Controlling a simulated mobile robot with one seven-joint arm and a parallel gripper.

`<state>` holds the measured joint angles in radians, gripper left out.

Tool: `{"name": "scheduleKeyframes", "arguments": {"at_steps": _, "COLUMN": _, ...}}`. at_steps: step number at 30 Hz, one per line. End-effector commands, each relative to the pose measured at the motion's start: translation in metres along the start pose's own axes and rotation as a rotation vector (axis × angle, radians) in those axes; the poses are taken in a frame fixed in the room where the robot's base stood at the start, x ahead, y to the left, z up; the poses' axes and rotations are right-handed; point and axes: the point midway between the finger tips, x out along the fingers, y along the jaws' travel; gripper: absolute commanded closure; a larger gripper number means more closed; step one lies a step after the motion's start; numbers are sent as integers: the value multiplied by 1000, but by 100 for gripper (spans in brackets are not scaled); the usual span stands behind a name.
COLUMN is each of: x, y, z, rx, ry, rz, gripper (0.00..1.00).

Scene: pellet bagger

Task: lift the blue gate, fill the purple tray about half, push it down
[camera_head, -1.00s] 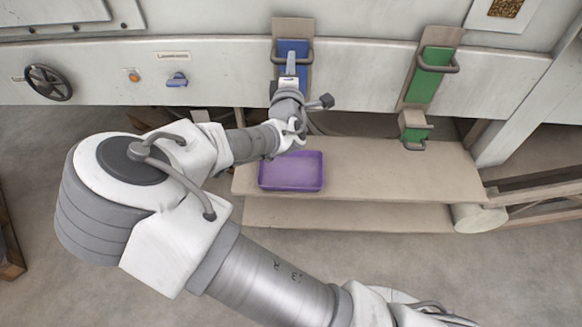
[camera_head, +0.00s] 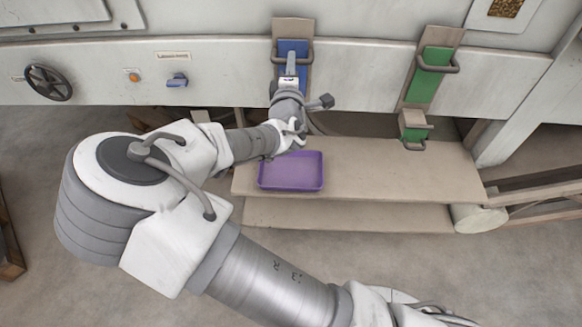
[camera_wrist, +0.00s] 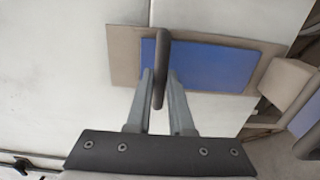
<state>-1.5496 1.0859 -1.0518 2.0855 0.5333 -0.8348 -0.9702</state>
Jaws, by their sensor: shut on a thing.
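The blue gate (camera_head: 293,48) is a blue plate on a tan backing on the machine's front panel, with a dark bar handle across it. It also shows in the wrist view (camera_wrist: 215,66). My gripper (camera_wrist: 161,84) is shut on the gate's dark handle (camera_wrist: 160,60), with one finger on each side of it. In the head view my gripper (camera_head: 290,62) partly covers the gate. The purple tray (camera_head: 291,185) lies flat on the tan shelf below the gate, partly behind my wrist at its upper edge. No pellets are visible in it.
A green gate (camera_head: 428,75) with its own handle is to the right, with a smaller green part (camera_head: 414,132) below it. A hand wheel (camera_head: 48,83) and a blue knob (camera_head: 177,79) sit on the panel at left. The shelf (camera_head: 400,180) is clear right of the tray.

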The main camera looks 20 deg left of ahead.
Motion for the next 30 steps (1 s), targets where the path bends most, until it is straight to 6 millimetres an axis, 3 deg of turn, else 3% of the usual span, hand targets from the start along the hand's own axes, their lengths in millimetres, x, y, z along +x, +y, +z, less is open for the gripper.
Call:
{"name": "scheduleKeyframes", "arguments": {"at_steps": 17, "x": 0, "y": 0, "z": 0, "rx": 0, "ry": -1, "rz": -1, "gripper": 100}}
{"name": "scheduleKeyframes", "arguments": {"at_steps": 30, "x": 0, "y": 26, "z": 0, "rx": 1, "ry": -1, "rz": 3, "gripper": 100}}
